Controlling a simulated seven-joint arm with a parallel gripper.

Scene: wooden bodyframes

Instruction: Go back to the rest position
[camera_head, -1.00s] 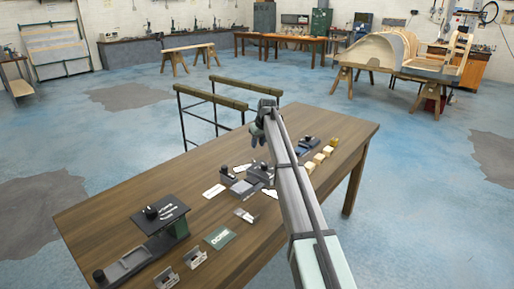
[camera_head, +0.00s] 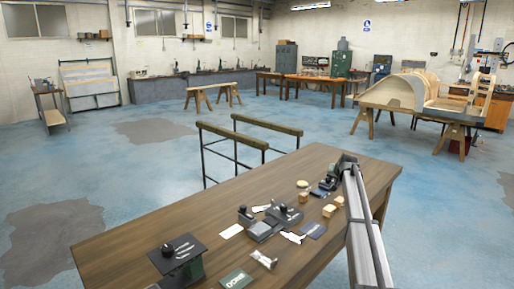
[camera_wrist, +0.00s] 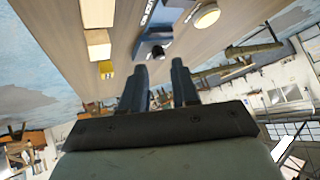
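My gripper (camera_wrist: 160,76) shows in the wrist view with its two dark fingers apart and nothing between them. In the head view my gripper (camera_head: 343,164) is over the right far end of the wooden table (camera_head: 190,206), mostly seen from behind. The arm runs from it down to the lower right. The wrist view looks along the table with the room tilted. Wooden blocks (camera_wrist: 97,43) and a blue tool (camera_wrist: 155,32) lie on the table beyond the fingers.
Small wooden blocks (camera_head: 328,210) lie near my arm. Two trestles (camera_head: 262,138) stand behind the table. The table's far left is clear.

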